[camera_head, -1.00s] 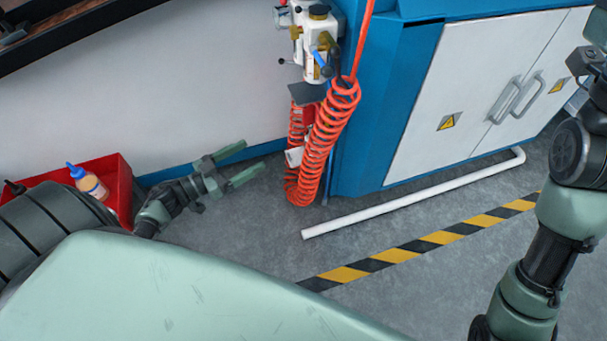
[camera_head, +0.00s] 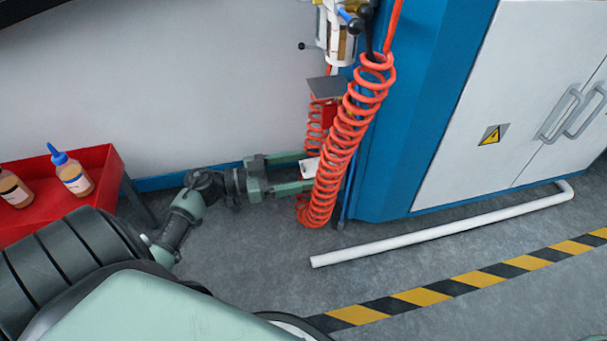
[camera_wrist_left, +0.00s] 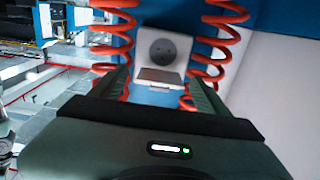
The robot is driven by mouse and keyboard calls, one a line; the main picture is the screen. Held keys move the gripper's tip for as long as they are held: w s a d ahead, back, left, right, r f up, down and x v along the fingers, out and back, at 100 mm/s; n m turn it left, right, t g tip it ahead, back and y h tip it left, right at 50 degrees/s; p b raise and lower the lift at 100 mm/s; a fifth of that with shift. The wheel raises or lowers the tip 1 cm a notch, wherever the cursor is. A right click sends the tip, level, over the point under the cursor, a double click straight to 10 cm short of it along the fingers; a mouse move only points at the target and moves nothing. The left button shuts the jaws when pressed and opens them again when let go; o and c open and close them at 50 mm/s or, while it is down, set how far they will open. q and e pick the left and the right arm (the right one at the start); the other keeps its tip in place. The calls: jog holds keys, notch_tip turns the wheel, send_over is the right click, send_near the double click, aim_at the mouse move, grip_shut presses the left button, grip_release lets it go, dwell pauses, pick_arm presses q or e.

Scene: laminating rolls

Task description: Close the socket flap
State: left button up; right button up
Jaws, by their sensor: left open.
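The socket (camera_wrist_left: 167,48) shows in the left wrist view as a light square body with a round dark grey face, on a blue panel. Its flap (camera_wrist_left: 158,77) hangs open below the face, tilted out toward the camera. My left gripper (camera_head: 308,171) is open, beside the red coiled hose at the blue cabinet. A small white piece (camera_head: 310,168), likely part of the socket, shows between its fingers in the head view. In the left wrist view, the gripper (camera_wrist_left: 160,80) has one finger on each side of the flap; contact cannot be told. My right gripper is out of view.
The red coiled hose (camera_head: 345,135) hangs in front of the blue cabinet side (camera_head: 415,110), close to my left fingers. A grey plate (camera_head: 327,87) sits above. A red tray (camera_head: 105,165) with bottles is at left. A white pipe (camera_head: 440,225) lies on the floor.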

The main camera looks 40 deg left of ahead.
pick_arm(q)
jog(key=shift+w+d, duration=0.35)
jog(key=shift+w, duration=0.05)
jog(key=c, duration=1.4)
